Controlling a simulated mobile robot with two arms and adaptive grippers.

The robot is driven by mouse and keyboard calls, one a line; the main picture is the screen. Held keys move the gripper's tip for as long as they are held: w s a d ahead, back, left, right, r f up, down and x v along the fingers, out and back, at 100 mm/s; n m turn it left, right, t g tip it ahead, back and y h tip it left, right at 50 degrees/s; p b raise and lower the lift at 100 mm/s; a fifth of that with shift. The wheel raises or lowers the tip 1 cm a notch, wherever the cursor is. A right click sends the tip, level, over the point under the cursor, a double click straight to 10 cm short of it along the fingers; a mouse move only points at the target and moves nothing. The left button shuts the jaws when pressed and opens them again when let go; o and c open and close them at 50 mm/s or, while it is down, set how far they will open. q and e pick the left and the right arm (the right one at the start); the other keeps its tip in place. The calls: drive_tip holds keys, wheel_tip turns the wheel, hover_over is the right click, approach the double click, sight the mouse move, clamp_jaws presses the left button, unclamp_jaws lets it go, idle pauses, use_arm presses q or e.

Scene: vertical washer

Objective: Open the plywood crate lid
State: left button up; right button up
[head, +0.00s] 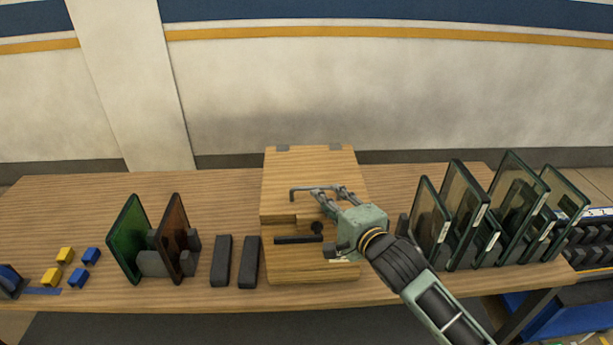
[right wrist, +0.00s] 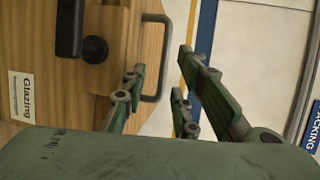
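The plywood crate (head: 285,262) stands in the middle of the wooden table. Its lid (head: 292,170) lies closed, with grey hinges at its back edge. A thin grey bar handle (head: 299,190) is at the lid's front; it also shows in the right wrist view (right wrist: 164,60). A black latch (head: 297,239) is on the crate's front, also in the right wrist view (right wrist: 70,28). My right gripper (head: 331,193) is open beside the handle. In the right wrist view, the handle's outer bar appears between its fingers (right wrist: 158,85); contact cannot be told. My left gripper is not in view.
Left of the crate stand two dark blocks (head: 234,261), green (head: 126,240) and brown (head: 173,235) panels, and small yellow and blue blocks. Several glass panes (head: 465,215) stand in a rack on the right. The wall is behind the table.

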sight(316, 187)
drive_tip(key=w, duration=0.1)
drive_tip(key=w+a+p, duration=0.1)
drive_tip(key=shift+w+a+r+p, duration=0.1)
drive_tip(key=shift+w+p, duration=0.2)
drive_tip(key=shift+w, duration=0.1)
drive_tip(key=x, duration=0.2)
drive_tip(key=shift+w+a+p, duration=0.1)
drive_tip(key=shift+w+p, duration=0.1)
drive_tip(key=shift+p, duration=0.15)
drive_tip(key=shift+w+a+f, duration=0.2)
drive_tip(key=shift+w+f, duration=0.1)
drive_tip(key=shift+w, duration=0.4)
drive_tip(key=shift+c, duration=0.6)
drive_tip(key=c, duration=0.3)
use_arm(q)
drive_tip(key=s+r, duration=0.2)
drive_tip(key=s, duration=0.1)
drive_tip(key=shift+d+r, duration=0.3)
use_arm(e)
clamp_jaws()
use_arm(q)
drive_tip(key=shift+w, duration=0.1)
use_arm(e)
drive_tip(key=shift+f, duration=0.1)
